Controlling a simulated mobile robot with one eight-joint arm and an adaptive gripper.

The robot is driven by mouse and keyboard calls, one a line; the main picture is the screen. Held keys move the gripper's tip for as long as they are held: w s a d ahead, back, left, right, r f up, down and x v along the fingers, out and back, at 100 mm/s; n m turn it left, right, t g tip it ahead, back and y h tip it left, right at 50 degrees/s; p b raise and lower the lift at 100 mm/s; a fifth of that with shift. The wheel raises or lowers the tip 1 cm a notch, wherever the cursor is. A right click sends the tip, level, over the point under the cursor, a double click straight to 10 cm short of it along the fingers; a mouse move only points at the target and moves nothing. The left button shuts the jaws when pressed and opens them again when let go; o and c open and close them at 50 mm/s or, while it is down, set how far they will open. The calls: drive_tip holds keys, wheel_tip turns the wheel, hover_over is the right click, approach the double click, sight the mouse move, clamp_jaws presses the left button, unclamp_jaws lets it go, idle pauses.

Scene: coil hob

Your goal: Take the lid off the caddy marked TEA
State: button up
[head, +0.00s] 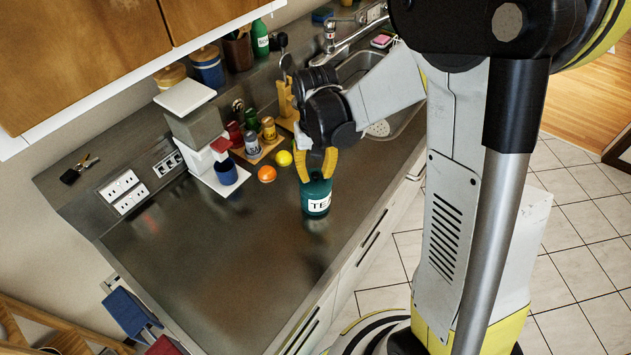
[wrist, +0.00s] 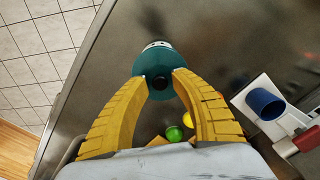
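The teal caddy (head: 316,204) with a white label reading TEA stands upright near the counter's front edge. My gripper (head: 317,178) is directly above the caddy, pointing down. In the wrist view my gripper's yellow fingers (wrist: 161,76) are spread on either side of the knob. A small gap appears between each fingertip and the knob, so it looks open and holds nothing.
An orange (head: 267,174) and a lemon (head: 284,158) lie left of the caddy, and a green ball (wrist: 174,134) shows in the wrist view. A coffee machine with a blue mug (head: 226,172) and jars on a board stand farther left. The counter's near part (head: 210,255) is clear.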

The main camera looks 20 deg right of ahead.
drive_tip(key=shift+f, duration=0.6)
clamp_jaws()
drive_tip(key=shift+r, duration=0.2)
